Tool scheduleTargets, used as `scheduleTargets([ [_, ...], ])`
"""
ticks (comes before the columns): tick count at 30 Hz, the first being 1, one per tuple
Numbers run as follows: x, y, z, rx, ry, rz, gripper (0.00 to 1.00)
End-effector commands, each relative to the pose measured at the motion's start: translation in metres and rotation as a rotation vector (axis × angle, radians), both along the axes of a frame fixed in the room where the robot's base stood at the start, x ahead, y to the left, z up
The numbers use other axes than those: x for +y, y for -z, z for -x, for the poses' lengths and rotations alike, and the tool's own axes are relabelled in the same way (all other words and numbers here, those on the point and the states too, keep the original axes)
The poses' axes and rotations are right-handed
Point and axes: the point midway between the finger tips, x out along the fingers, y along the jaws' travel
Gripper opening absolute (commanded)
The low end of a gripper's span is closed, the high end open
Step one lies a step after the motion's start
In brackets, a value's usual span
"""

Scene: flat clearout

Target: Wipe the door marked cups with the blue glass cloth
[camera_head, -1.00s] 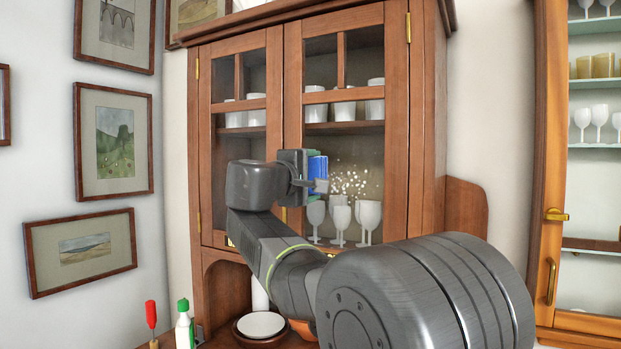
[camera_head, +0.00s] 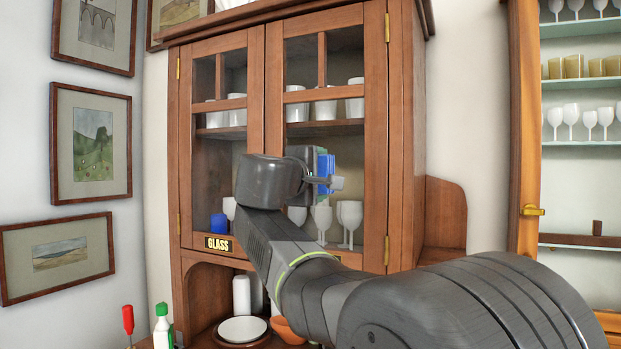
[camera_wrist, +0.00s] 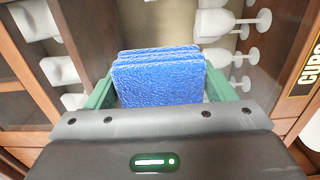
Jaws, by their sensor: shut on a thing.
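My gripper (camera_head: 328,172) is shut on the blue cloth (camera_wrist: 160,78), a thick folded pad that also shows in the head view (camera_head: 324,172). It holds the pad at the middle of the glass of the cabinet's right door (camera_head: 376,150); I cannot tell whether they touch. The CUPS label (camera_wrist: 312,68) shows at the right edge of the wrist view. In the head view my arm hides most of that door's label. No white specks show on the visible glass around the pad.
Stemmed glasses (camera_head: 350,218) and white cups (camera_head: 355,97) stand behind the cabinet glass. A green-and-white bottle (camera_head: 162,325), a red-handled tool (camera_head: 128,320) and a white plate (camera_head: 242,328) are below. Another glazed cabinet (camera_head: 525,150) stands at the right.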

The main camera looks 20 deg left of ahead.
Motion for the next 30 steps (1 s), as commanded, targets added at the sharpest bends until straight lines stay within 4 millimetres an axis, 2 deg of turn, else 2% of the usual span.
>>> scheduleTargets([
  [12,-0.029,0.0,0.004,0.0,0.004,-0.001,0.59],
  [20,-0.037,0.0,0.004,0.001,0.003,0.0,0.59],
  [30,-0.063,0.0,0.005,0.0,0.003,-0.001,0.59],
])
